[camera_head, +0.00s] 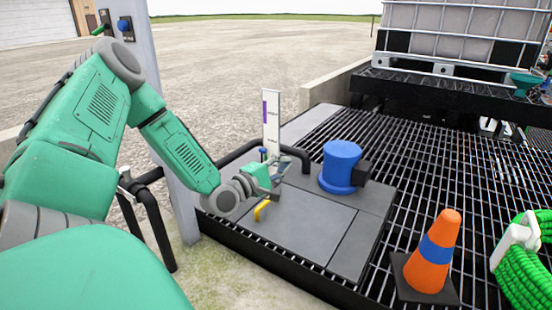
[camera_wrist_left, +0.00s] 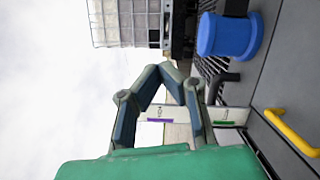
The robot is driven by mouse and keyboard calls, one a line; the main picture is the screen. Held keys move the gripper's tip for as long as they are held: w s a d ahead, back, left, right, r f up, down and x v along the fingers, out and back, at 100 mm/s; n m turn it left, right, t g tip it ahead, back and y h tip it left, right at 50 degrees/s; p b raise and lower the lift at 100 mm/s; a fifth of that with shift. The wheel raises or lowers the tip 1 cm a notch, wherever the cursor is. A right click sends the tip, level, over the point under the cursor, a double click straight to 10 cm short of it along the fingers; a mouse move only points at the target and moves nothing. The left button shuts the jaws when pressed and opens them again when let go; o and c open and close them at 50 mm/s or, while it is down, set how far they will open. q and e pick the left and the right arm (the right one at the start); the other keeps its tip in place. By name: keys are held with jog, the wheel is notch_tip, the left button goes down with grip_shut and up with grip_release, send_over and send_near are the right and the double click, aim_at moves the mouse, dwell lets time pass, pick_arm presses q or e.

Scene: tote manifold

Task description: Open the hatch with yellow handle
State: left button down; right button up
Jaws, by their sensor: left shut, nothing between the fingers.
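The yellow handle (camera_head: 261,210) stands on the grey hatch panel (camera_head: 295,237), which lies flat and closed in the deck. It also shows at the right of the left wrist view (camera_wrist_left: 292,132). My left gripper (camera_head: 274,176) is above and slightly right of the handle in the head view, apart from it. In the left wrist view the gripper's fingers (camera_wrist_left: 165,70) come together at the tips with nothing between them, and the handle lies to their right. My right gripper is in neither view.
A blue cylinder (camera_head: 342,167) with a black box stands behind the panel. A black pipe (camera_head: 296,153) and a white sign (camera_head: 271,120) are near the gripper. A grey post (camera_head: 178,190) stands left. An orange cone (camera_head: 433,253) and green hose (camera_head: 525,270) are on the right grating.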

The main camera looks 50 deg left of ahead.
pick_arm(q)
jog(key=w+d+r+b, duration=0.1)
jog(key=w+d+b, duration=0.1)
jog(key=w, duration=0.3)
jog(key=shift+w+d, duration=0.25)
jog(key=shift+d, duration=0.35)
jog(key=shift+a, duration=0.15)
jog(key=shift+f, duration=0.1)
dwell(0.8)
